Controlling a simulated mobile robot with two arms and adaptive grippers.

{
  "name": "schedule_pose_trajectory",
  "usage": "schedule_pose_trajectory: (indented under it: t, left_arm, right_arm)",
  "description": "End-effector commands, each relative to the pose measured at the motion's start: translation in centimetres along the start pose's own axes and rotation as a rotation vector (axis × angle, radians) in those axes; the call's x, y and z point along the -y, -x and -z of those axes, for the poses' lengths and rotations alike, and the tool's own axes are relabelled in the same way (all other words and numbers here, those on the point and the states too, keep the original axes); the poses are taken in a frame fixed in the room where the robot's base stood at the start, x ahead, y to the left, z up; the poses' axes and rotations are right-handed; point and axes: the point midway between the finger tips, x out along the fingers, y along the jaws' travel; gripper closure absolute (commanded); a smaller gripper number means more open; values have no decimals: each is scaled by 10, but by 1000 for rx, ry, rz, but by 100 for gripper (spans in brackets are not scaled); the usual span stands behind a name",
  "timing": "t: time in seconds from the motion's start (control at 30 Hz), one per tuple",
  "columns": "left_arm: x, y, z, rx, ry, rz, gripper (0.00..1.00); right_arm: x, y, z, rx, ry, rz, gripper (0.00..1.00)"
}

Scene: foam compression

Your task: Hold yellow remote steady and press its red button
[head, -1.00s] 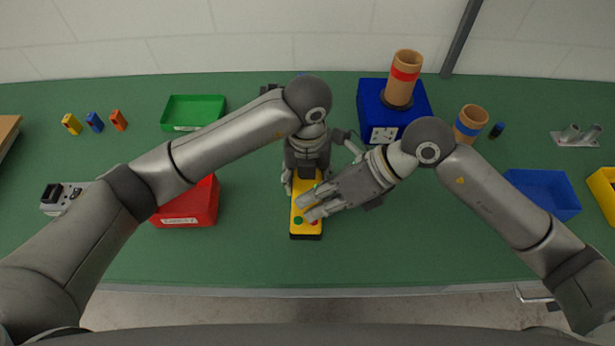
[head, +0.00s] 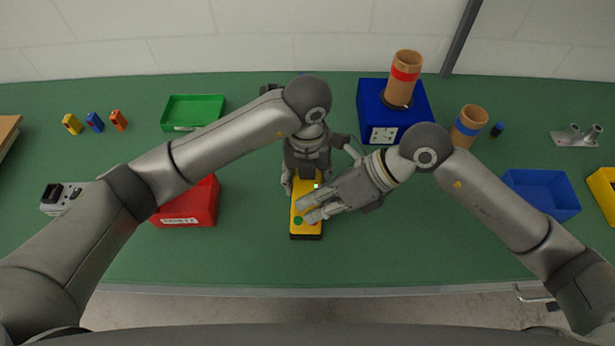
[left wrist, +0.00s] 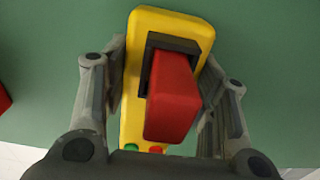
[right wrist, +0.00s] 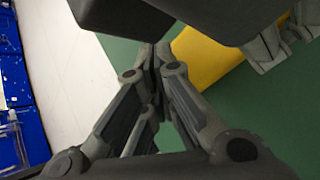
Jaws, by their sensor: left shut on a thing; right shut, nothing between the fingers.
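The yellow remote (head: 307,230) lies on the green table, its long side pointing toward me. My left gripper (head: 306,184) is shut around its far part, one finger on each side. The left wrist view shows the remote (left wrist: 144,28) with a large red block (left wrist: 172,105) in a dark frame, and a green button (left wrist: 131,148) and the red button (left wrist: 156,150) at its near end. My right gripper (head: 308,214) is shut and empty, its tips over the near end by the green button (head: 298,220). They hide the red button in the head view; contact cannot be told.
A red bin (head: 190,205) stands left of the remote and a green tray (head: 190,112) behind it. A blue box (head: 418,115) with a brown cylinder (head: 404,75) stands back right. A blue bin (head: 543,193) is far right. The table in front of the remote is clear.

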Motion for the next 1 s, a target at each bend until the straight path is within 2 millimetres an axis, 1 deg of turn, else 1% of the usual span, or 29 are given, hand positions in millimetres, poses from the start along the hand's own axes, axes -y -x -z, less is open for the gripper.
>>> schedule_pose_trajectory:
  t: [0.03, 0.43, 0.77, 1.0]
  left_arm:
    - [1, 1, 0, 1, -2, 2, 79]
    - [2, 1, 1, 1, -5, 5, 79]
    - [2, 2, 1, 1, -5, 7, 79]
    - [2, 1, 0, 2, -3, 5, 79]
  right_arm:
    - [2, -3, 4, -10, -9, 0, 100]
    - [5, -7, 10, -21, -17, 0, 100]
    - [-1, 2, 5, -19, -15, 1, 100]
    - [-3, 4, 2, -12, -10, 0, 100]
